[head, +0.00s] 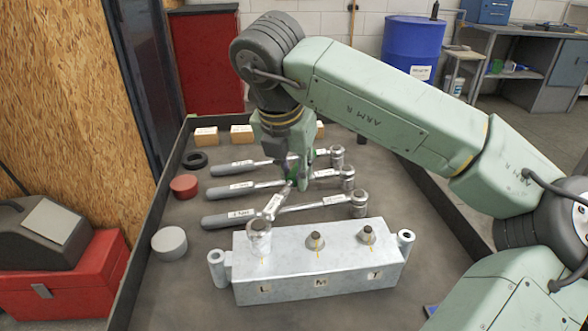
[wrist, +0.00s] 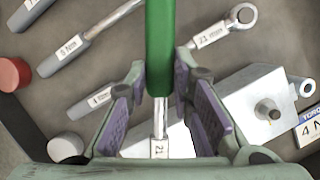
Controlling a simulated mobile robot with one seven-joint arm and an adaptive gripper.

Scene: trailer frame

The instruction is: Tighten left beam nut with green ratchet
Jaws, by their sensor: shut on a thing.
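My gripper (head: 297,174) is shut on the green ratchet (head: 290,168), whose green handle also runs between the purple finger pads in the wrist view (wrist: 160,50). Its metal shaft slants down to the left, with a white label. Its socket end (head: 259,228) sits over the left stud of the grey metal beam (head: 320,280), hiding the left nut. In the wrist view the socket end is hidden behind my gripper. The middle nut (head: 315,240) and right nut (head: 367,234) stand uncovered on the beam.
Three grey-handled ratchets (head: 230,190) lie behind the beam, under and beside my gripper. A red cylinder (head: 184,186), a grey cylinder (head: 169,243), a black ring (head: 195,159) and several wooden blocks (head: 206,136) stand left and behind. Raised edges (head: 140,240) bound the dark table.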

